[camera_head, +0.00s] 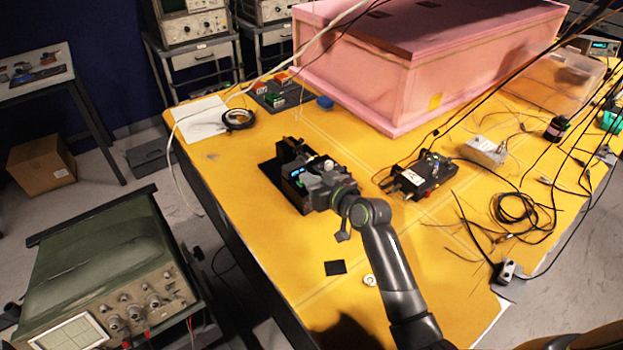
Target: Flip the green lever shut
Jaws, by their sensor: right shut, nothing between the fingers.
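My right gripper (299,178) comes in from the lower right over a black device (290,150) on the yellow table. It is shut and holds nothing. The gripper covers part of the device, and I cannot tell whether the two touch. I cannot clearly make out a green lever on the device; it may be hidden by the gripper. A small green piece (275,98) lies on a dark plate farther back, and I cannot tell whether it is a lever. My left gripper is not in view.
A large pink foam box (440,65) fills the table's back. A black box with wires (425,177) stands right of the gripper. Cables (515,208) lie at the right. A black square (335,267) and a small white ring (370,280) lie in front. The left front table is clear.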

